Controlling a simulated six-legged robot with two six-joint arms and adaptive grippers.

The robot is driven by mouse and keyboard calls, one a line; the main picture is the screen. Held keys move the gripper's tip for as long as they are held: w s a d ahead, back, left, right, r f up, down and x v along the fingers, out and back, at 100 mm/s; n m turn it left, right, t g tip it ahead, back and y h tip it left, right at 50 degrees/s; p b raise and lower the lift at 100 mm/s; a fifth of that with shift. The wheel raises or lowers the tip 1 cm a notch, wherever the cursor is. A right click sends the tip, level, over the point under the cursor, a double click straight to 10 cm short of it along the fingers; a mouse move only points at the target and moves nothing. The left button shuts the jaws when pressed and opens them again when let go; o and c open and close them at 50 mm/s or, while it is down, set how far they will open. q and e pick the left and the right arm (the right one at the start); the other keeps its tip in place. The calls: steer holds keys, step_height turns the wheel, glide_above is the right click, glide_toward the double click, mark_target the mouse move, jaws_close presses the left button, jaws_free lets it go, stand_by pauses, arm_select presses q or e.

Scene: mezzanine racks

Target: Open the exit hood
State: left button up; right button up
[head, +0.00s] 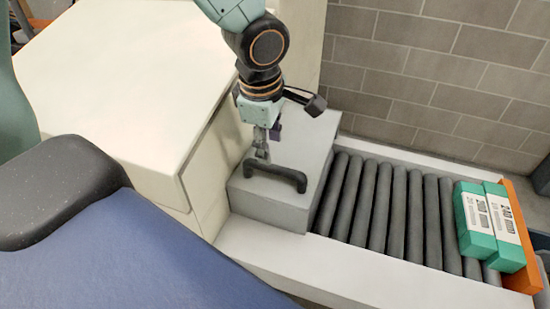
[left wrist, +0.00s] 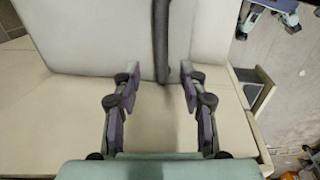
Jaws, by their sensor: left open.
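The exit hood (head: 290,145) is a grey box over the start of the roller conveyor, against the cream machine housing. It appears down. Its black bar handle (head: 285,176) is on the near side of its top. My left gripper (head: 262,155) points down at the handle from above, near its left part. In the left wrist view the fingers of the left gripper (left wrist: 160,75) are open, with the dark handle (left wrist: 161,35) running up the picture between and beyond the fingertips. I cannot tell whether they touch it. My right gripper is not in view.
Two green boxes with white labels (head: 490,225) lie at the right end of the dark rollers (head: 395,205), by an orange end stop (head: 525,235). A cream housing (head: 120,80) stands left of the hood. A grey block wall (head: 430,75) runs behind.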

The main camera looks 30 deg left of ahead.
mark_target(272, 167)
arm_select(q)
steer(key=f, duration=0.3)
steer(key=f+b, duration=0.1)
steer(key=f, duration=0.1)
steer(key=shift+w+f, duration=0.25)
steer(key=shift+w, duration=0.15)
steer(key=shift+a+f, duration=0.15)
steer(key=shift+f, duration=0.45)
steer(key=shift+w+f, duration=0.15)
steer(key=shift+w, duration=0.1)
steer(key=shift+s, duration=0.15)
steer(key=c, duration=0.5)
jaws_close()
